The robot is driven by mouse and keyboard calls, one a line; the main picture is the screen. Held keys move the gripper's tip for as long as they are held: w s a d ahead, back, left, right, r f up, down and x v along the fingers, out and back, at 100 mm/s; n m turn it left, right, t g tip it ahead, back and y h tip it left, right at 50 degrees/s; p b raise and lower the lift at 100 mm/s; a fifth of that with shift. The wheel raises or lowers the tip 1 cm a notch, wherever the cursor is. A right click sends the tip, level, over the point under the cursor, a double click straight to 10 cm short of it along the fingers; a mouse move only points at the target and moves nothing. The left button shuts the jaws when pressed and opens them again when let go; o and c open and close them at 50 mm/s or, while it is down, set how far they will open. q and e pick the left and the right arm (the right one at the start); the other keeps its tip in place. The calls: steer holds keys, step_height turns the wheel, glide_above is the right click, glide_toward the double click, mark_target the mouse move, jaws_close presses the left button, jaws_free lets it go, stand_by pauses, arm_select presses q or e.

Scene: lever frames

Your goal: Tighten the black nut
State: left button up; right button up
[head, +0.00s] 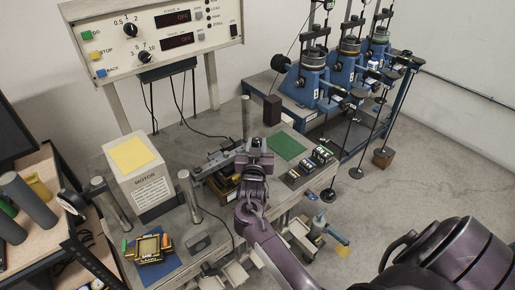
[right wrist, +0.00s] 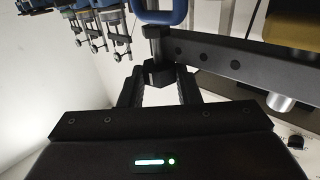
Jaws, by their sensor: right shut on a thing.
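The black nut (right wrist: 158,74) is a dark faceted block in the right wrist view, below a dark bar (right wrist: 225,62) with round holes. My right gripper (right wrist: 160,88) has a finger on either side of the nut and is shut on it. In the head view my right gripper (head: 255,150) is over the middle of the grey bench, at the metal frame. There the gripper hides the nut. My left gripper is in neither view.
A motor box (head: 152,180) with a yellow top and metal posts stand left of my right gripper. A green mat (head: 287,146) and small boxes (head: 310,165) lie to its right. A control panel (head: 160,38) and blue test stands (head: 312,85) are behind.

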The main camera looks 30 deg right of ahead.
steer(key=shift+m+g+h, duration=0.3)
steer(key=shift+h, duration=0.1)
steer(key=o, duration=1)
